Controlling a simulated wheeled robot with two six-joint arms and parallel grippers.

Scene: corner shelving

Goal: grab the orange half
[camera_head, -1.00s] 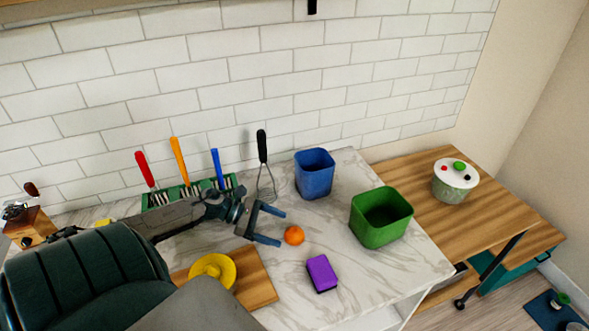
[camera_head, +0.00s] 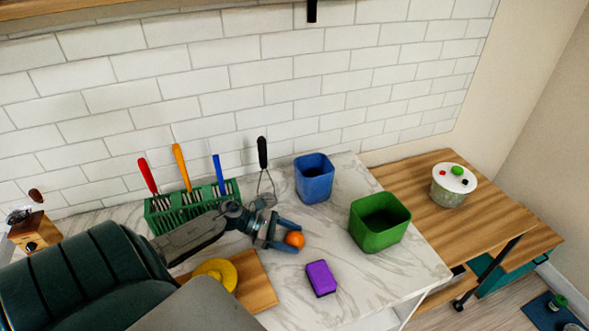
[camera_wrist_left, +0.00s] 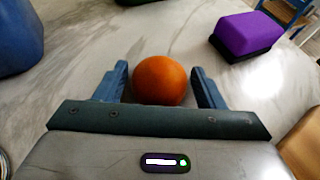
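The orange half (camera_head: 294,239) lies on the marble counter; it looks like a round orange ball from these angles. It also shows in the left wrist view (camera_wrist_left: 160,80), between the two blue fingers. My left gripper (camera_head: 290,238) is open around it, with one finger on each side. In the wrist view the left gripper (camera_wrist_left: 160,88) shows a gap between each finger and the orange. My right gripper is not in view.
A purple sponge (camera_head: 321,278) lies in front of the orange. A green bin (camera_head: 380,232) stands to the right and a blue bin (camera_head: 314,185) behind. A green utensil rack (camera_head: 190,205) and a cutting board (camera_head: 255,284) with a yellow lid-like disc (camera_head: 215,271) are to the left.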

